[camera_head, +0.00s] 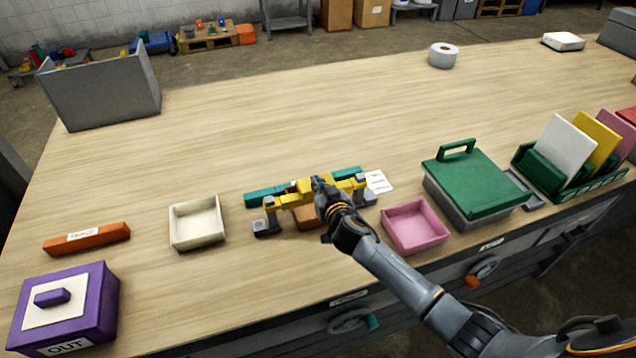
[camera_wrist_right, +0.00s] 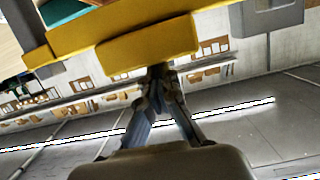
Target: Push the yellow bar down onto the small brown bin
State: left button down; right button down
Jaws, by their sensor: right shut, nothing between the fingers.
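The yellow bar (camera_head: 286,197) spans two grey end supports on the bench, in the middle of the head view. It also crosses the top of the right wrist view (camera_wrist_right: 120,45). The small brown bin (camera_head: 305,216) sits below the bar, partly hidden by the bar and my right arm. My right gripper (camera_head: 319,184) is shut and empty, its fingertips at the middle of the bar. In the right wrist view the closed fingertips (camera_wrist_right: 158,72) meet the bar's edge; I cannot tell whether they touch it. My left gripper is not in view.
A cream tray (camera_head: 197,244) lies left of the bar and a pink tray (camera_head: 416,249) right of it. A teal bar (camera_head: 262,194) lies behind. A green-lidded box (camera_head: 474,175) stands farther right, and a purple box (camera_head: 92,316) at front left. The bench behind is mostly clear.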

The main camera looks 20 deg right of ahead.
notch_tip(320, 180, down, 4)
jog(key=b, duration=0.3)
jog(key=shift+r+b, duration=0.15)
jog(key=shift+b, duration=0.25)
jog(key=shift+r, duration=0.1)
